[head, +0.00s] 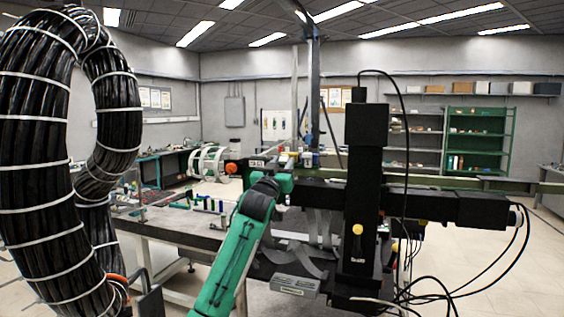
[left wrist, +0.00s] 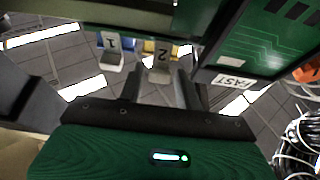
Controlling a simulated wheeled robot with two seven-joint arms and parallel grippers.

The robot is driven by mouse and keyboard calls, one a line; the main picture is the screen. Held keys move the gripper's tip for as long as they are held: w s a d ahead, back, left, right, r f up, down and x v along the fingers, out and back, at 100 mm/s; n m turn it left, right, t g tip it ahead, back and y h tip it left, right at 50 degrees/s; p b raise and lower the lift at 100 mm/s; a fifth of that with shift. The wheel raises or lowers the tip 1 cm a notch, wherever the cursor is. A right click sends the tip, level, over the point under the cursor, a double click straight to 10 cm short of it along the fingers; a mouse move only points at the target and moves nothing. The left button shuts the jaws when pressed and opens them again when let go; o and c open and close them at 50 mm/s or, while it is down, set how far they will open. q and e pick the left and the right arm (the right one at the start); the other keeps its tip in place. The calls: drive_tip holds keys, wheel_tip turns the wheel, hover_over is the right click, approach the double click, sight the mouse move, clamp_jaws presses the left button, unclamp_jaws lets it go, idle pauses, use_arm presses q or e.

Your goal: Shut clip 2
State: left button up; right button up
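Clip 2 (left wrist: 160,52) is a small block with a tag reading 2, at the top middle of the left wrist view. Its pale tab points down toward my gripper. Clip 1 (left wrist: 112,43), tagged 1, is just left of it with a similar pale tab. My left gripper (left wrist: 160,84) is open, with its two dark fingers apart below clip 2 and one to each side of its tab. I cannot tell whether they touch it. In the head view my green left arm (head: 235,250) reaches up to the middle, where the clips are too small to read. My right gripper is not in view.
A green circuit board (left wrist: 255,40) with a FAST label is close on the right of the wrist view. A black column machine (head: 365,190) with loose cables stands right of my arm. A thick black cable bundle (head: 35,130) fills the left. A workbench (head: 185,232) lies behind.

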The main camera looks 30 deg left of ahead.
sight(284, 157)
use_arm(q)
drive_tip(key=shift+c, duration=0.2)
drive_tip(key=c, duration=0.7)
drive_tip(key=shift+o, duration=0.2)
drive_tip(key=shift+r+p, duration=0.2)
drive_tip(key=shift+p, duration=0.1)
drive_tip(key=r+g+p, duration=0.1)
drive_tip(key=g+p, duration=0.1)
drive_tip(key=p, duration=0.2)
drive_tip(key=w+g+h+p, duration=0.1)
drive_tip(key=g+p, duration=0.1)
drive_tip(key=p, duration=0.2)
drive_tip(key=r+g+p, duration=0.1)
drive_tip(key=p, duration=0.3)
drive_tip(key=shift+w+a+r+g+h, duration=0.15)
drive_tip(key=shift+w+r+g+h, duration=0.15)
drive_tip(key=shift+g, duration=0.1)
drive_tip(key=shift+w+f+g+p, duration=0.1)
drive_tip(key=shift+w+g+p, duration=0.15)
drive_tip(key=shift+g+p, duration=0.75)
drive_tip(key=o, duration=0.7)
drive_tip(key=shift+s, duration=0.1)
